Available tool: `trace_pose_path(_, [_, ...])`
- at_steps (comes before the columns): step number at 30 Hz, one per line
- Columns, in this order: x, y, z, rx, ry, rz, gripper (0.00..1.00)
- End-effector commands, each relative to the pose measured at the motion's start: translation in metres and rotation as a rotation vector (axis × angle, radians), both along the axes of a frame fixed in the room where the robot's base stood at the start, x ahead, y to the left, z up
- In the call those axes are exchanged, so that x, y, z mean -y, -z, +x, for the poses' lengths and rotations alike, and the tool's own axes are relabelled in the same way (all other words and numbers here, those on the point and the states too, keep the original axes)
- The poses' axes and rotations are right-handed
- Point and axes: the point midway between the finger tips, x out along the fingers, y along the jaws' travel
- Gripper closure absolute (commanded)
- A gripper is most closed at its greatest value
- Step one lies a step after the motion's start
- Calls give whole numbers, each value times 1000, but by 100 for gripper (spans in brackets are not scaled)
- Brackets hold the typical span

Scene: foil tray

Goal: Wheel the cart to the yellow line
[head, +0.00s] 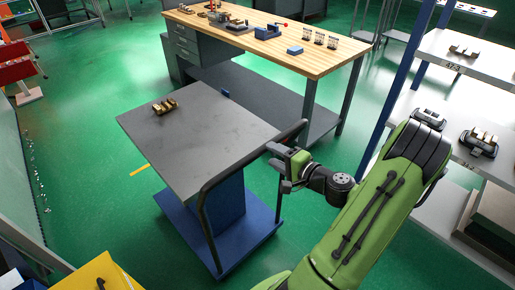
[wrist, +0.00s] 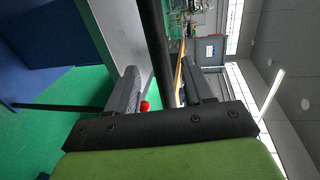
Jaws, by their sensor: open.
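The cart (head: 190,145) has a grey top, a blue lower deck and a dark tubular handle (head: 238,166) on its near right side. A brass-coloured part (head: 165,106) lies on its top. A short piece of the yellow line (head: 140,172) shows on the green floor left of the cart; the cart hides any rest of it. My gripper (head: 278,163) is at the handle, open. In the wrist view, the dark handle bar (wrist: 156,45) runs between the two open fingers (wrist: 160,88). I cannot tell whether either finger touches it.
A wooden-topped workbench (head: 345,58) stands behind the cart, close to its far right corner. Grey shelves (head: 465,80) with metal parts stand at the right. A yellow object (head: 95,277) is at the lower left. Green floor (head: 95,190) is open left of the cart.

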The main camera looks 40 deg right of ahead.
Motion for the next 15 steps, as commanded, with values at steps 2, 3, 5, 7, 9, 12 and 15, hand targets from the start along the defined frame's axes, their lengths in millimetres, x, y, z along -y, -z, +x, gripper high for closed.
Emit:
trace_pose_path(2, [-2,4,21,1,-6,-2,48])
trace_pose_path(3, [-2,6,31,1,-6,-1,48])
trace_pose_path(5, [-2,8,44,0,-5,-1,48])
trace_pose_path(7, [-3,11,57,0,-5,-1,48])
trace_pose_path(9, [-2,13,65,-1,-3,-1,48])
trace_pose_path(12, [-2,14,72,-1,-2,0,48])
trace_pose_path(15, [-2,15,74,-1,0,0,48])
